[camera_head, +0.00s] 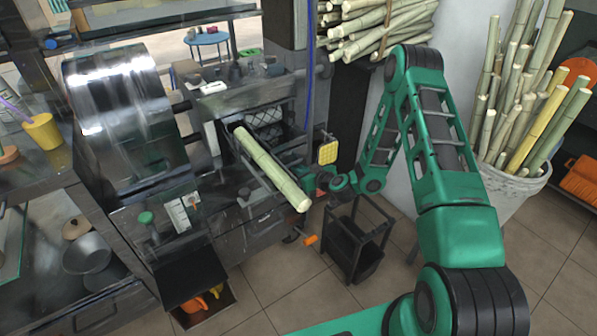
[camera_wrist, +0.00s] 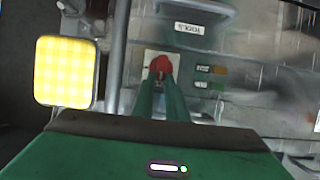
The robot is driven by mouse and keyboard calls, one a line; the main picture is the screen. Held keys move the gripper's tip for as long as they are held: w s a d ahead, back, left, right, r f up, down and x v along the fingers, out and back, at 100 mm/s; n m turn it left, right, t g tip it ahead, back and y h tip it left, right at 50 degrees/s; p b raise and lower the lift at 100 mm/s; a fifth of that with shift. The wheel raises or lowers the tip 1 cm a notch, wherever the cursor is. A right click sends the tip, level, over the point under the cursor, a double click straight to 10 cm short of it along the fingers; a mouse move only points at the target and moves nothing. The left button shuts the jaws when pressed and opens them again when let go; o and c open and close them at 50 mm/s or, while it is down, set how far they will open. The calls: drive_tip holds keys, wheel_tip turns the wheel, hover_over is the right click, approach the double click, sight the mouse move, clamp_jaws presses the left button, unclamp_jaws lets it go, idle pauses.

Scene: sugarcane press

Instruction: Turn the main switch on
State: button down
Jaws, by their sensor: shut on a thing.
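The main switch is a red knob (camera_wrist: 160,64) on a pale plate (camera_wrist: 148,62), on the metal side of the press in the wrist view. My gripper (camera_wrist: 162,78) has its two green fingers closed around the knob's lower part. The knob's top shows beyond the fingertips. In the head view my gripper (camera_head: 312,182) is small beside the press, and the knob itself cannot be made out there. I cannot tell which way the knob is turned.
A sugarcane stalk (camera_head: 270,169) sticks out of the press above a black stand (camera_head: 352,240).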

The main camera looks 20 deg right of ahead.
drive_tip(key=shift+d, duration=0.1)
drive_tip(key=shift+w+d+f+m+t+y, duration=0.15)
drive_tip(key=shift+d+f+m+y, duration=0.4)
drive_tip(key=shift+m+y, duration=1.2)
drive_tip(key=shift+w+d+f+m+t+y, duration=0.1)
drive_tip(key=shift+d+f+m+y, duration=0.45)
drive_tip(key=shift+m, duration=2.15)
drive_tip(key=shift+w+d+f+m+t+y, duration=0.15)
drive_tip(key=shift+d+f+m+y, duration=0.35)
drive_tip(key=shift+m+y, duration=1.3)
drive_tip(key=shift+s+a+f+m+h, duration=0.1)
drive_tip(key=shift+a+f+m+h, duration=0.1)
drive_tip(key=shift+m+h, duration=0.35)
drive_tip(key=c, duration=1.8)
unclamp_jaws()
drive_tip(key=shift+o, duration=0.2)
drive_tip(key=shift+r, duration=0.1)
drive_tip(key=shift+r, duration=0.1)
